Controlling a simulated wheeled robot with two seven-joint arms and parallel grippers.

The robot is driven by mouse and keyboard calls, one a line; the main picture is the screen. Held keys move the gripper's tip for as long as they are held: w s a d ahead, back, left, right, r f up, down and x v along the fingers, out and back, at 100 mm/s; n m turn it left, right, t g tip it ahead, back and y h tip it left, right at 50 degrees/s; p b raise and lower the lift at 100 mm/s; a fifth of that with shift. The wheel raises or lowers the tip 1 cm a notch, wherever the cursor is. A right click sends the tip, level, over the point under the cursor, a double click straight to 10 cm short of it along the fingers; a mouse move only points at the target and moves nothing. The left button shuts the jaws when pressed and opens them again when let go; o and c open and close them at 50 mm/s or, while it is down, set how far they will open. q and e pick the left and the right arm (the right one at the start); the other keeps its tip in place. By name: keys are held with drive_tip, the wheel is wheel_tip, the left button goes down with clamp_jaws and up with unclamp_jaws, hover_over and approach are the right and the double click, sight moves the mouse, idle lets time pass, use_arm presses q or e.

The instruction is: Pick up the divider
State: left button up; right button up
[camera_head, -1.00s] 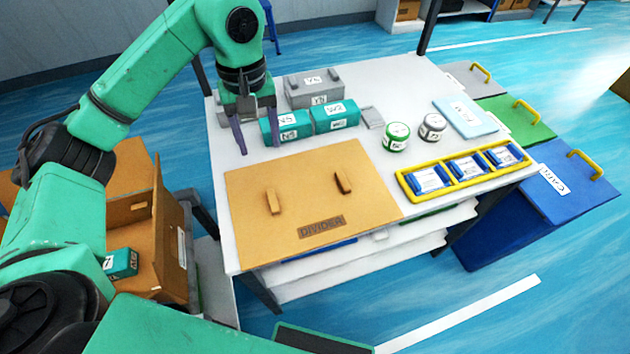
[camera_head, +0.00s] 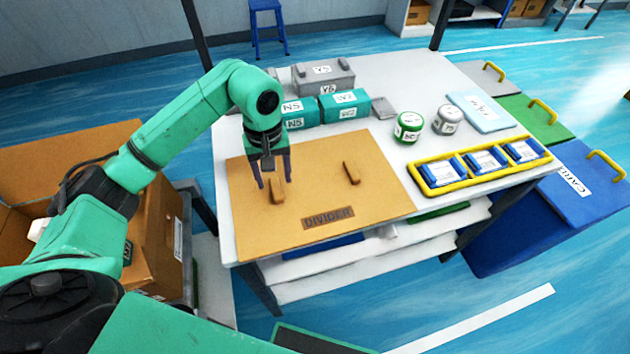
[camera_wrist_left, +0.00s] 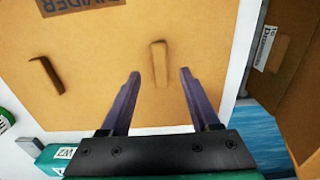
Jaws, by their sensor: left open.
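The divider (camera_head: 318,187) is a flat tan board with a dark "DIVIDER" label, lying on the front left of the white table. Two upright tan handles stand on it, a left one (camera_head: 277,190) and a right one (camera_head: 351,173). My left gripper (camera_head: 273,183) is open and empty above the left handle. In the left wrist view the open fingers (camera_wrist_left: 159,78) point at the board, with that handle (camera_wrist_left: 159,63) between and slightly beyond the tips. The other handle (camera_wrist_left: 45,75) is off to the left there. My right gripper is not in view.
Teal boxes (camera_head: 345,107) and a grey box (camera_head: 323,78) stand behind the board. A green-lidded jar (camera_head: 408,127), a grey jar (camera_head: 447,120) and a yellow tray (camera_head: 428,185) stand to the right. An open cardboard box (camera_head: 155,235) is at the left.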

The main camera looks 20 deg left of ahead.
sight(276, 188)
use_arm(q)
wheel_tip(276, 188, down, 3)
drive_tip(key=shift+f, duration=0.2)
clamp_jaws()
drive_tip(key=shift+r, duration=0.1)
